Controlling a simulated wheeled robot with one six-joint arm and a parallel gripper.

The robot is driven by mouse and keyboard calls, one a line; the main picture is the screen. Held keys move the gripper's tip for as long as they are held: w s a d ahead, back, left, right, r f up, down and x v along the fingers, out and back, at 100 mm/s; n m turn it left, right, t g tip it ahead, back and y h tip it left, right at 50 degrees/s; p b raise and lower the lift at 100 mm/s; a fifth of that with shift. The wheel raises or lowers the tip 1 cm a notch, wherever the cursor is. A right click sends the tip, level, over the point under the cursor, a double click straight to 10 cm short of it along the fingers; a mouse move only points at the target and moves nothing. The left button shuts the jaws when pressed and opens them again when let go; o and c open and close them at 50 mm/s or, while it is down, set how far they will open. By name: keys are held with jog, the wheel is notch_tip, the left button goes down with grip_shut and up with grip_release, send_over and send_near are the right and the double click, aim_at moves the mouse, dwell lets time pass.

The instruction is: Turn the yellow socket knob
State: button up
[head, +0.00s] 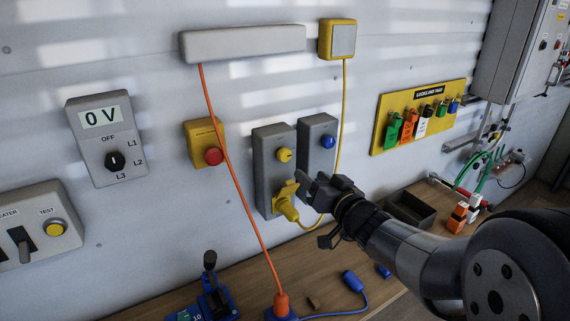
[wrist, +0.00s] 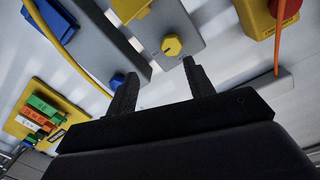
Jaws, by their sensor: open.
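The yellow socket knob (head: 284,155) sits on the upper front of a grey socket box (head: 264,180) on the wall. A yellow plug (head: 286,203) with a yellow cable is in the lower part of that box. My gripper (head: 312,183) is to the right of and below the knob, near the plug in the picture. In the wrist view my gripper (wrist: 159,70) is open and empty. The knob (wrist: 172,46) appears beyond the fingertips, between them and closer to the right finger. A gap shows between knob and fingers.
A second grey box with a blue knob (head: 328,142) stands just right. A red button on a yellow box (head: 213,156) is to the left. An orange cable (head: 235,180) hangs left of the socket. A bench (head: 180,308) runs below.

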aim_at(286, 157)
jog(key=shift+y, duration=0.5)
jog(key=shift+s+a+r+b+x, duration=0.1)
jog(key=shift+a+r+x, duration=0.05)
jog(key=shift+x, duration=1.3)
jog(key=shift+s+a+r+b+x, duration=0.1)
jog(key=shift+a+r+b+x, duration=0.05)
jog(key=shift+x, duration=1.3)
jog(key=shift+s+a+r+b+x, duration=0.1)
jog(key=shift+a+r+x, duration=0.1)
jog(key=shift+x, duration=1.25)
jog(key=shift+f, duration=0.1)
jog(key=shift+c, duration=0.2)
jog(key=c, duration=0.7)
jog(key=shift+o, duration=0.2)
